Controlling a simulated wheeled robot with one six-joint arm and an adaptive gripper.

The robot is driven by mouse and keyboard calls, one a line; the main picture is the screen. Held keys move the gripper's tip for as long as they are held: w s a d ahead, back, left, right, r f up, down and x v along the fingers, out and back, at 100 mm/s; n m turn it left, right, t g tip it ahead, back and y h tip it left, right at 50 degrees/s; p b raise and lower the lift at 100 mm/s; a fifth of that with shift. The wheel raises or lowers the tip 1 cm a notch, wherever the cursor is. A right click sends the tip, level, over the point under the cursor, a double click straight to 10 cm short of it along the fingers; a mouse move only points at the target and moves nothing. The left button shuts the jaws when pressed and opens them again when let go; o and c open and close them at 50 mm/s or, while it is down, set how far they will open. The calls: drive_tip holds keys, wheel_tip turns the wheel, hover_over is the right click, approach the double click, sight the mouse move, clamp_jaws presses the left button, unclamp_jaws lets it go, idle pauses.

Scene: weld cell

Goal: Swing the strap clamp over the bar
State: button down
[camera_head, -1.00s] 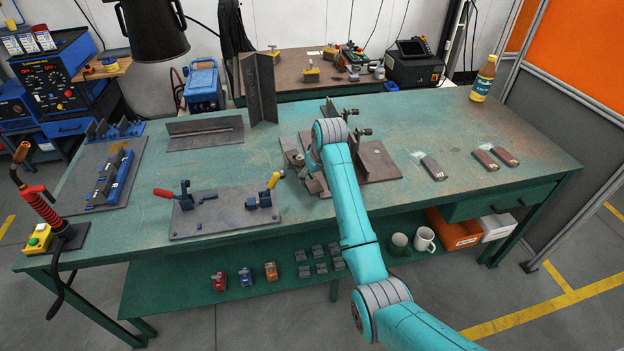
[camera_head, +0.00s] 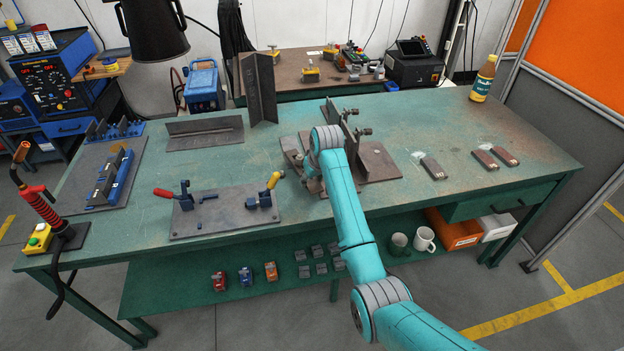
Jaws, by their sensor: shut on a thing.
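My gripper (camera_head: 313,185) is low over the fixture's left front part, mostly hidden under my own teal wrist. It is shut on what appears to be the strap clamp, whose outline my wrist covers. The bar cannot be made out clearly; dark flat metal (camera_head: 291,150) shows at the fixture's left edge. Whether the strap lies over the bar cannot be told.
A tall angle piece (camera_head: 260,88) stands behind. The bench's right front is clear.

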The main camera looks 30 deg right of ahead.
drive_tip(key=shift+d+n+y, duration=0.4)
drive_tip(key=shift+d+n, duration=0.5)
drive_tip(key=shift+n, duration=0.1)
drive_tip(key=d+n, duration=0.1)
drive_tip(key=d+n+y, duration=0.1)
drive_tip(key=n, duration=0.1)
drive_tip(key=shift+w+d+g, duration=0.3)
drive_tip(key=shift+w+d, duration=0.05)
drive_tip(key=shift+w, duration=0.05)
drive_tip(key=shift+w+d+n+y, duration=0.4)
drive_tip(key=shift+d+n, duration=0.25)
drive_tip(key=shift+n, duration=0.45)
drive_tip(key=shift+w+d+n+g+y, duration=0.3)
drive_tip(key=shift+w+d+n, duration=0.2)
drive_tip(key=shift+n, duration=0.4)
drive_tip(key=shift+w+d+n+g+y, duration=0.25)
drive_tip(key=shift+w+d+n, duration=0.2)
drive_tip(key=shift+n, duration=0.45)
drive_tip(key=c, duration=0.5)
unclamp_jaws()
